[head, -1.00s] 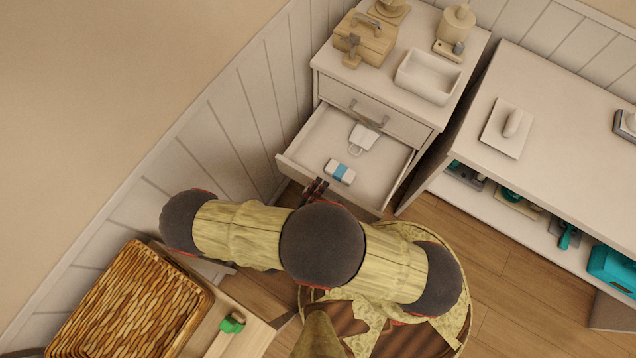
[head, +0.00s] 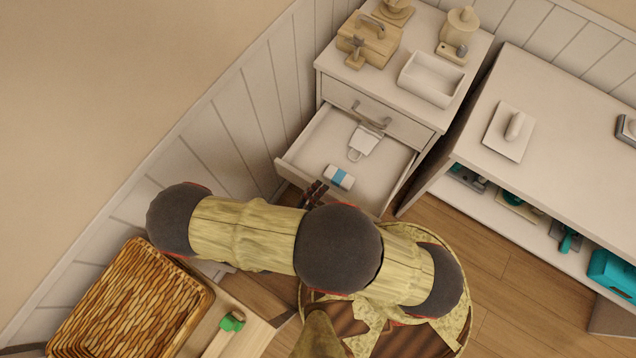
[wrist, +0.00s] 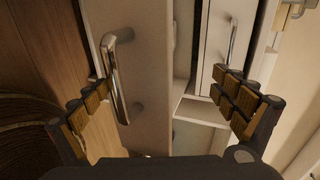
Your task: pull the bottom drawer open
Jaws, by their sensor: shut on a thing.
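The white drawer unit (head: 385,91) stands against the wall in the head view. Its lower drawer (head: 325,133) is pulled well out and shows its inside; the drawer above it is shut. A blue-and-white block (head: 339,177) and a white tagged item (head: 364,143) lie in the open drawer. My gripper (head: 314,192) is at the front of this drawer, partly covered by my arm. In the wrist view, a metal bar handle (wrist: 118,75) stands upright at left on the drawer front.
A second handle (wrist: 233,38) shows at right in the wrist view. A white tray (head: 431,78) and wooden boxes stand on top of the unit. A shelf unit (head: 560,130) is close on the right. A wicker basket (head: 130,305) is at lower left.

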